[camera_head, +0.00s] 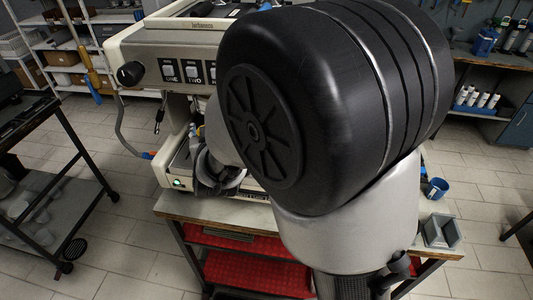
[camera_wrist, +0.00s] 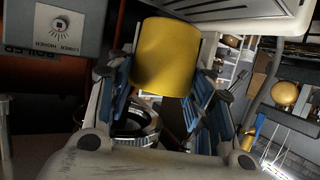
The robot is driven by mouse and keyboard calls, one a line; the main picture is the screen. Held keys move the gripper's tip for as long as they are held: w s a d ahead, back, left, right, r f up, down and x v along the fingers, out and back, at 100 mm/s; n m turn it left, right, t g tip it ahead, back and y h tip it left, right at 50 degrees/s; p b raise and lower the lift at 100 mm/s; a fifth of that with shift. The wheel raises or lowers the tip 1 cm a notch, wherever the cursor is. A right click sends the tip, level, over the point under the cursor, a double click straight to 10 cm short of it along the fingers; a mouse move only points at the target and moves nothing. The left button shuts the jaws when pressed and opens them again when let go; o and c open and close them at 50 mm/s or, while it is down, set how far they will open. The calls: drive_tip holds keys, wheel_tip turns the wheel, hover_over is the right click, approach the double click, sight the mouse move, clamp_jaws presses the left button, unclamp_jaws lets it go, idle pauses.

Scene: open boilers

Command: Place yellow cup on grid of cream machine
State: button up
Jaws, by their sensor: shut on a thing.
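The yellow cup (camera_wrist: 165,55) is between the blue-padded fingers of my gripper (camera_wrist: 163,88) in the wrist view, and the gripper is shut on it. The cup is hidden in the head view behind my arm. The cream machine (camera_head: 140,48) stands on a table, with its knob and button panel facing front. My gripper shows partly at the machine's lower front (camera_head: 218,172), close to its base. The grid is mostly covered by my arm and gripper, so I cannot tell whether the cup touches it.
The wooden-topped table (camera_head: 178,206) has red shelves below. A blue cup (camera_head: 436,188) and a grey square container (camera_head: 440,231) stand on its right end. A pale panel (camera_wrist: 240,14) overhangs the cup.

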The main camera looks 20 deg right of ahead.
drive_tip(key=s+a+m+g+h+p, duration=0.2)
drive_tip(key=s+a+m+h, duration=0.35)
drive_tip(key=s, duration=0.55)
drive_tip(key=shift+h, duration=0.25)
drive_tip(key=w+d, duration=0.3)
drive_tip(key=w, duration=0.1)
drive_tip(key=w+d+b, duration=0.1)
drive_tip(key=w+d, duration=0.2)
drive_tip(key=w, duration=0.2)
drive_tip(key=w+d+b, duration=0.1)
drive_tip(key=w+d, duration=0.2)
drive_tip(key=w, duration=0.1)
drive_tip(key=shift+w+f, duration=0.25)
drive_tip(key=shift+f, duration=0.15)
drive_tip(key=f, duration=0.1)
drive_tip(key=f+b, duration=0.2)
drive_tip(key=shift+w+d+f, duration=0.2)
drive_tip(key=shift+w+d, duration=0.1)
drive_tip(key=shift+w, duration=0.1)
drive_tip(key=shift+f, duration=0.2)
drive_tip(key=o, duration=1.2)
drive_tip(key=shift+a, duration=0.1)
drive_tip(key=shift+c, duration=0.2)
